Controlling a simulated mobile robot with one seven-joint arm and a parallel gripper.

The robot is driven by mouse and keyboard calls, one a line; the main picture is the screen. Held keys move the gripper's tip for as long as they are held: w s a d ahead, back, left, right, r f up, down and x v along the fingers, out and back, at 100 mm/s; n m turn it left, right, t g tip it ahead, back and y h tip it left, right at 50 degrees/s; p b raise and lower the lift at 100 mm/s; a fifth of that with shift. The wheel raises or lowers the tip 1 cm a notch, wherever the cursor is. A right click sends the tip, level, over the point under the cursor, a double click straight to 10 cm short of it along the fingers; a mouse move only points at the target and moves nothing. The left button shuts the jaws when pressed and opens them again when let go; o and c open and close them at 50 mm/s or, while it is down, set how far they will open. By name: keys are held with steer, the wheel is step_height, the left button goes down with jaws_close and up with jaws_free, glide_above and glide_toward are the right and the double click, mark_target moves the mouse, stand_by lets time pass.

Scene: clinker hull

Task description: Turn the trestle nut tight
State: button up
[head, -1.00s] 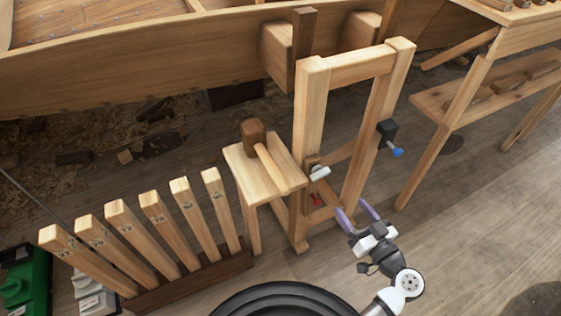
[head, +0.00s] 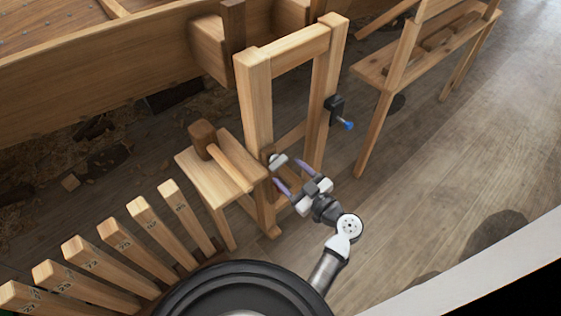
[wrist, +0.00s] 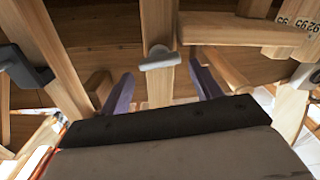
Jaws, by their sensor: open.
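The wooden trestle (head: 255,100) stands upright beside the hull. A pale grey bar-shaped nut (head: 278,161) sits low on its near left post. In the wrist view the nut (wrist: 158,60) lies crosswise on a wooden post, roughly centred between my fingers and just beyond their tips. My gripper (head: 294,177) is open, its purple fingers pointing at the nut; the gripper also shows in the wrist view (wrist: 162,82). I see no clear contact, and nothing is between the jaws.
A small wooden stool (head: 215,180) with a mallet (head: 203,135) on it stands close left of the trestle. Numbered wooden slats (head: 130,240) stand in front left. A black block with a blue-tipped handle (head: 346,124) is on the right post.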

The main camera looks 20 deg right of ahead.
mark_target(282, 165)
steer(key=shift+p+x, duration=0.3)
steer(key=shift+x, duration=2)
steer(key=shift+c, duration=0.2)
steer(key=c, duration=0.7)
steer(key=shift+o, duration=0.2)
steer(key=shift+m, duration=0.4)
steer(key=m+b, duration=0.1)
steer(key=m, duration=0.2)
steer(key=shift+m+b, duration=0.3)
steer(key=shift+d+m, duration=0.1)
steer(key=shift+m, duration=2.1)
